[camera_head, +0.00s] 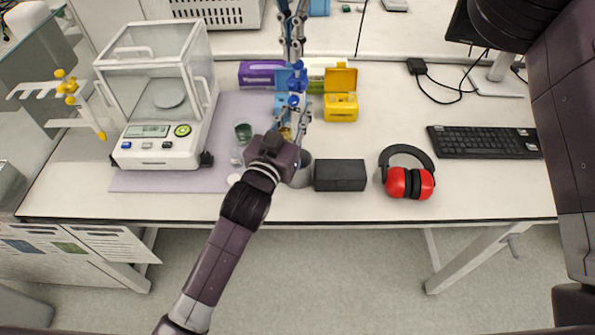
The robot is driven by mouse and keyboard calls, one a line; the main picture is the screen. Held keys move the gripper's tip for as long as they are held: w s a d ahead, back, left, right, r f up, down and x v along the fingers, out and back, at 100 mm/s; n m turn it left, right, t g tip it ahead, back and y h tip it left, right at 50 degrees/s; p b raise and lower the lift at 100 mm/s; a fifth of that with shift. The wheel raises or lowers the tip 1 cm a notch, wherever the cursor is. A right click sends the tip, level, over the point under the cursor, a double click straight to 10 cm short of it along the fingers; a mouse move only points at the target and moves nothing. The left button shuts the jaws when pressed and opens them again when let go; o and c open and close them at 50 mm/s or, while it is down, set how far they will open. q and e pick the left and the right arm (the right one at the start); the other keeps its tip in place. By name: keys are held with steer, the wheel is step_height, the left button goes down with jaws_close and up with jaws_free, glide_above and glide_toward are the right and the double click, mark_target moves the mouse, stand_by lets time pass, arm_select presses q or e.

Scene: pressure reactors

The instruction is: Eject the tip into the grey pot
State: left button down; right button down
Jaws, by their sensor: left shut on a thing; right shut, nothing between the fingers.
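My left gripper (292,118) reaches in from the lower left and is shut on a pipette with blue parts (296,84). The pipette looks roughly upright. Its lower end and any tip are hidden by the gripper. The grey pot (304,172) stands on the bench just right of the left gripper's wrist, partly covered by it. Whether the pipette is directly over the pot cannot be told. My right gripper (294,48) is at the top, shut and empty, close above the pipette's top in the picture.
A balance with a glass case (160,115) stands left, and a pipette stand (68,90) beyond it. A yellow tip box (341,107) and a purple box (258,74) are behind. A black box (340,176) and red ear defenders (408,183) are right of the pot.

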steer(key=shift+s+r, duration=0.1)
steer(key=shift+r, duration=0.25)
steer(key=shift+r, duration=0.1)
step_height(320, 180, up, 7)
stand_by(0.6)
steer(key=shift+r, duration=0.1)
arm_select(q)
steer(key=shift+r, duration=0.1)
